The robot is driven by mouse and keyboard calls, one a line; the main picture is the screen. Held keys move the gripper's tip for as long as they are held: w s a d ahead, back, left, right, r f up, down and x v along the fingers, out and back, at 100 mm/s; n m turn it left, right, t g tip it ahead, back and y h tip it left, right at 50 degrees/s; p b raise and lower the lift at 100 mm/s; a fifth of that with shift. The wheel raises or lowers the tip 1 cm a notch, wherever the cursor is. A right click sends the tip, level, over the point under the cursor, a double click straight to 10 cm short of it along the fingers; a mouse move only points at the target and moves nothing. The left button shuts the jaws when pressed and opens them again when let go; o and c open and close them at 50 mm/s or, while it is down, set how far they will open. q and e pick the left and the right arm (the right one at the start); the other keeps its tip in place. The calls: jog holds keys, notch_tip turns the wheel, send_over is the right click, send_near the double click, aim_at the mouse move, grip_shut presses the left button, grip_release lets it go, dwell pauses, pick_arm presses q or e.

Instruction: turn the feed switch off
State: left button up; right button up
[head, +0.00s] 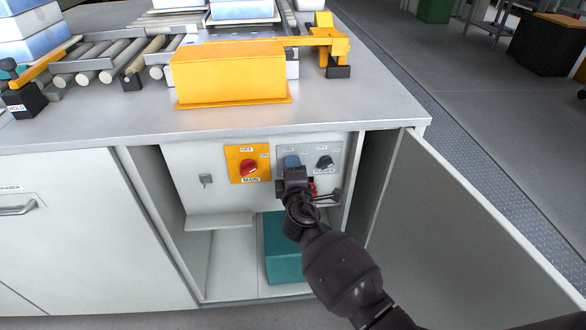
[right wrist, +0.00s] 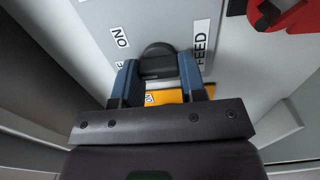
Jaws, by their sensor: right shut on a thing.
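The feed switch (right wrist: 158,52) is a dark round knob on the grey control panel (right wrist: 225,60), beside a FEED label (right wrist: 201,45) and an ON label (right wrist: 120,37). My right gripper (right wrist: 158,78) has its two blue fingers on either side of the knob, shut on it. In the head view my right gripper (head: 291,163) reaches to the panel in the open cabinet and covers the feed switch. The knob's exact turn is hard to tell. My left gripper is not in view.
Left of the gripper is a red main switch (head: 249,168) on a yellow plate; right is another black knob (head: 325,162). A teal box (head: 283,265) stands below. The open cabinet door (head: 460,220) is at right. The worktop (head: 130,120) overhangs the panel.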

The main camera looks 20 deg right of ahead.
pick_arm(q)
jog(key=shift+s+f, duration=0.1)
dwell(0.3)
pick_arm(e)
jog(key=o, duration=0.9)
pick_arm(q)
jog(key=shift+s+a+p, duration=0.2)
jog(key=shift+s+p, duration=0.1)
jog(key=shift+p, duration=0.3)
pick_arm(e)
jog(key=v, duration=1)
jog(key=shift+s, duration=0.4)
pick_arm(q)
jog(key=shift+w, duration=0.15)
